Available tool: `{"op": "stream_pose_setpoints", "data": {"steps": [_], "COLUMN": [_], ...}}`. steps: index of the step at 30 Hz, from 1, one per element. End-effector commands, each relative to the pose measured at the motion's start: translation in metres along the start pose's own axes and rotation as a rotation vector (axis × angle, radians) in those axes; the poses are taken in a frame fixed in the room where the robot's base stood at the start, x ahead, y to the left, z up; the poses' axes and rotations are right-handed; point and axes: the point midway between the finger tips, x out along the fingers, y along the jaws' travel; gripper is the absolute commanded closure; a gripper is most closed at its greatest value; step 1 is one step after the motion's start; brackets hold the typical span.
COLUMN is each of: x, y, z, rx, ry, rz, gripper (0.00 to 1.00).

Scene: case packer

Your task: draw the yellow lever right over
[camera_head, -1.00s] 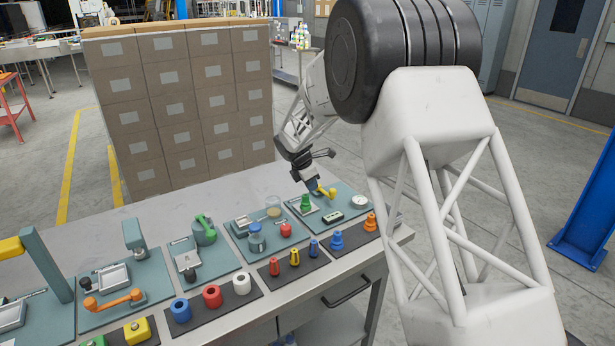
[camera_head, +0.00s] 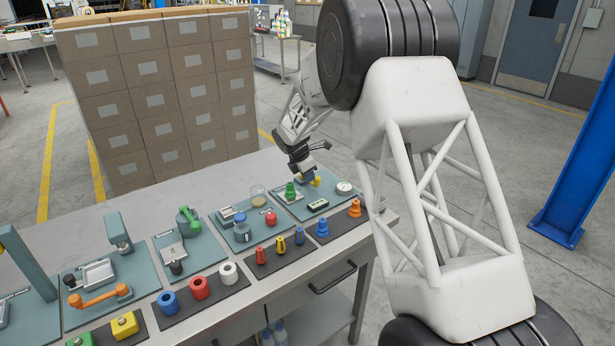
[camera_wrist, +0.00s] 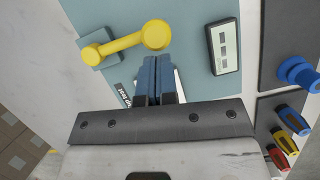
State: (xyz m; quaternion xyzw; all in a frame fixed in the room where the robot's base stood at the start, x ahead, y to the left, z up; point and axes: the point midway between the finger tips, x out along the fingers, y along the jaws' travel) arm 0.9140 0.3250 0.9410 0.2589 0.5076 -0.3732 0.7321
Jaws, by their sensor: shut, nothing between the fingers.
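The yellow lever (camera_wrist: 125,43) is on a teal board (camera_wrist: 200,12) in the wrist view. Its square pivot block (camera_wrist: 92,54) is at the left and its round knob end (camera_wrist: 157,34) at the right. My gripper (camera_wrist: 157,60) has its blue fingers shut together and empty, with the tips right beside the knob. I cannot tell whether they touch it. In the head view the lever (camera_head: 317,181) is small and partly hidden, just right of my gripper (camera_head: 298,178).
A box with a pale display (camera_wrist: 225,47) is right of the lever. A green stepped piece (camera_head: 290,191) and a round white dial (camera_head: 344,188) share its board. Blue and orange pieces stand on a dark mat (camera_head: 340,226) in front. Stacked cartons (camera_head: 160,95) stand behind the table.

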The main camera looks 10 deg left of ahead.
Motion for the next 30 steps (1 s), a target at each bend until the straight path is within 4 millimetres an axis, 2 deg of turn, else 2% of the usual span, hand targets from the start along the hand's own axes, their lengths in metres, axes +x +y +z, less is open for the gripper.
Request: {"op": "stream_pose_setpoints", "data": {"steps": [20, 30], "x": [0.003, 0.007], "y": [-0.002, -0.003], "z": [0.007, 0.02], "rx": [-0.08, -0.207], "ry": [0.0, 0.0], "rz": [0.029, 0.078], "gripper": [1.0, 1.0]}}
